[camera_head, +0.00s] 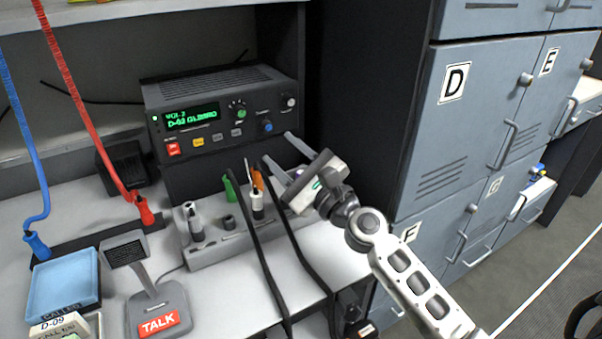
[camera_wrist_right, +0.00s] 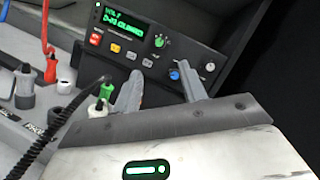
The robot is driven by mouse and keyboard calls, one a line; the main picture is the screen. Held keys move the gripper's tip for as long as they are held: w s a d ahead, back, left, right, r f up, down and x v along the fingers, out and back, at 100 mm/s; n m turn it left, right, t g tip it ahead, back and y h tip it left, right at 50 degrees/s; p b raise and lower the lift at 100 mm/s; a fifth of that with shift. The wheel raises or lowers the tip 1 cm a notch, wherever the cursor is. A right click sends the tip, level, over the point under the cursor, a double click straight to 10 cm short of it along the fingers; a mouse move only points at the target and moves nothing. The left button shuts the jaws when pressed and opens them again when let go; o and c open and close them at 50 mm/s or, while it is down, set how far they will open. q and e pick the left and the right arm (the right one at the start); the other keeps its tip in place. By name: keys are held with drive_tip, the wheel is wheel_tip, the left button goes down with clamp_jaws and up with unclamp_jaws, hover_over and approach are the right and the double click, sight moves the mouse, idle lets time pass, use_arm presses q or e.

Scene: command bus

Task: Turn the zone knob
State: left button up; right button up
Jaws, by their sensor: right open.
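The dark radio unit (camera_head: 225,95) has a lit green display and several knobs on its front. A green knob with marks around it (camera_head: 237,114) sits right of the display. A blue knob (camera_head: 266,127) is lower right of it, and a pale knob (camera_head: 290,102) is at the far right. The labels are too small to read, so I cannot tell which is the zone knob. My right gripper (camera_head: 280,150) is open and empty, in front of the radio's lower right. In the right wrist view, the blue knob (camera_wrist_right: 174,73) shows between the open fingers (camera_wrist_right: 157,76), beyond their tips. My left gripper is out of view.
A grey holder (camera_head: 215,240) with several upright plugs stands below the radio, with black cords (camera_head: 262,270) hanging in front. A TALK microphone stand (camera_head: 155,300), blue tray (camera_head: 65,280) and red and blue cords (camera_head: 85,95) are left. Grey lockers (camera_head: 455,150) stand right.

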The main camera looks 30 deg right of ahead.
use_arm(q)
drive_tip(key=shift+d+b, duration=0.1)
drive_tip(key=shift+b, duration=0.45)
use_arm(e)
drive_tip(key=v, duration=0.4)
drive_tip(key=shift+s+d+f, duration=0.1)
drive_tip(key=shift+s, duration=0.1)
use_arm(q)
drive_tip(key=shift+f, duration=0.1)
